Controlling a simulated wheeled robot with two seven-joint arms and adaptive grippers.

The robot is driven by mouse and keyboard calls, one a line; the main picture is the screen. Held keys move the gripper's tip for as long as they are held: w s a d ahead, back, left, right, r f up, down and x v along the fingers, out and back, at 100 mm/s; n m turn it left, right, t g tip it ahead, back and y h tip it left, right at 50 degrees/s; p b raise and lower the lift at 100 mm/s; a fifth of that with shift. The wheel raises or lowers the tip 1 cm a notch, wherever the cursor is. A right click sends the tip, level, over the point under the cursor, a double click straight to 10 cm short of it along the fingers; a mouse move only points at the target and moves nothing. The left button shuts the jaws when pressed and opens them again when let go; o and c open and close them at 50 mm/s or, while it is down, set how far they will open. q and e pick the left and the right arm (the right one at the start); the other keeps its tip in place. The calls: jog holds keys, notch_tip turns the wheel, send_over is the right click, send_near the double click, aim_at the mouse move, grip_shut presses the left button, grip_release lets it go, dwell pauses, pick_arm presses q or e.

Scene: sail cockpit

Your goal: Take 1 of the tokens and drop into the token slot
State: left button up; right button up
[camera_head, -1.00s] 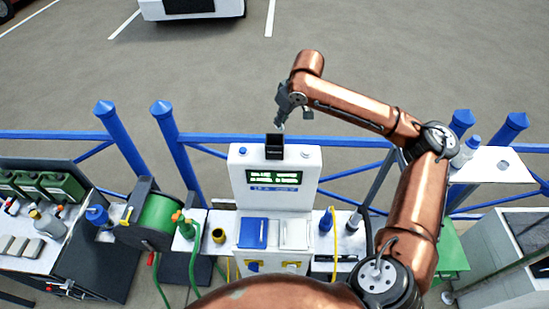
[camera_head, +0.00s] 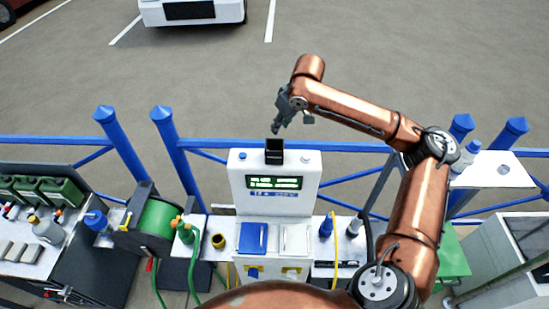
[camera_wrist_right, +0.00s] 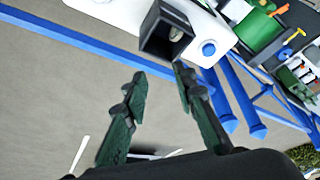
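The token slot appears to be the dark, open-topped square box (camera_head: 274,151) on top of the white machine (camera_head: 243,172). In the right wrist view the box (camera_wrist_right: 155,44) has a small pale round shape inside, possibly a token; I cannot tell for sure. My right gripper (camera_head: 279,127) is just above and behind the box. In the right wrist view its two dark green fingers (camera_wrist_right: 159,72) are apart, with nothing visible between them, and their tips are near the box. No other token can be made out. My left gripper is not in view.
The machine has a lit green screen (camera_head: 275,183), a blue button (camera_head: 242,155) and blue and white panels on its lower front. A blue railing (camera_head: 350,142) runs behind it. A white shelf (camera_head: 493,166) is right.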

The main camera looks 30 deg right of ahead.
jog(key=v, duration=1.1)
jog(key=shift+r, duration=0.25)
jog(key=shift+s, duration=0.1)
